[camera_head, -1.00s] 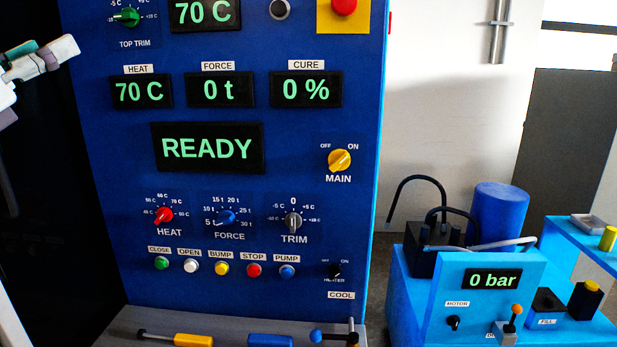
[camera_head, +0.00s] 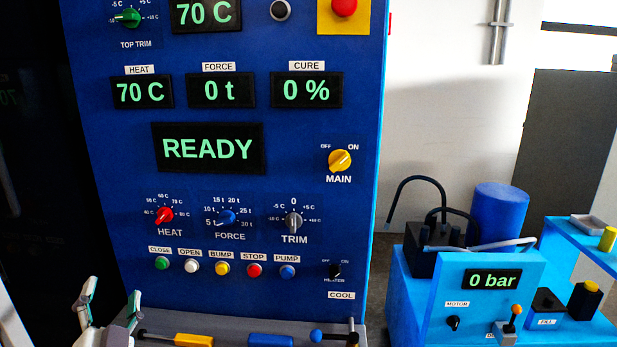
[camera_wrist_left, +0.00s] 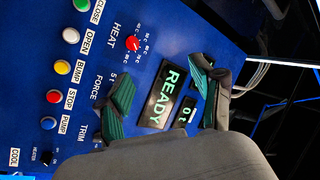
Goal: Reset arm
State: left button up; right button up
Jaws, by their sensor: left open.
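My left gripper (camera_head: 110,310) is at the lower left of the head view, in front of the lower part of the blue control panel (camera_head: 300,240). Its two fingers point up and stand apart, with nothing between them. In the left wrist view the open fingers (camera_wrist_left: 160,95) with green pads show in front of the panel, around the READY display (camera_wrist_left: 165,95). My right gripper is not in either view.
A grey ledge below the panel holds a yellow-handled tool (camera_head: 193,340) and a blue item (camera_head: 270,340). A blue pump unit (camera_head: 480,300) reading 0 bar stands at right. A blue cylinder (camera_head: 500,212) is behind it.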

pick_arm(q)
jog(key=s+d+f+n+g+h, duration=0.1)
jog(key=s+f+g, duration=0.15)
jog(key=f, duration=0.45)
jog(key=s+f+n+g, duration=0.1)
jog(key=s+f+g, duration=0.15)
jog(key=f, duration=0.35)
jog(key=s+d+f+g+h, duration=0.3)
jog(key=s+d+f+g, duration=0.2)
jog(key=s+f, duration=0.45)
jog(key=s+d+f+g+h, duration=0.3)
jog(key=s+d+f+g, duration=0.3)
jog(key=s+f, duration=0.3)
notch_tip(320, 180, down, 26)
jog(key=s+g, duration=0.1)
jog(key=s, duration=0.1)
jog(key=s+a+f+g, duration=0.1)
jog(key=s+a+f, duration=0.2)
jog(key=s+f, duration=1.2)
jog(key=shift+s+a+f, duration=0.15)
jog(key=shift+s+f, duration=0.05)
jog(key=shift+s, duration=0.7)
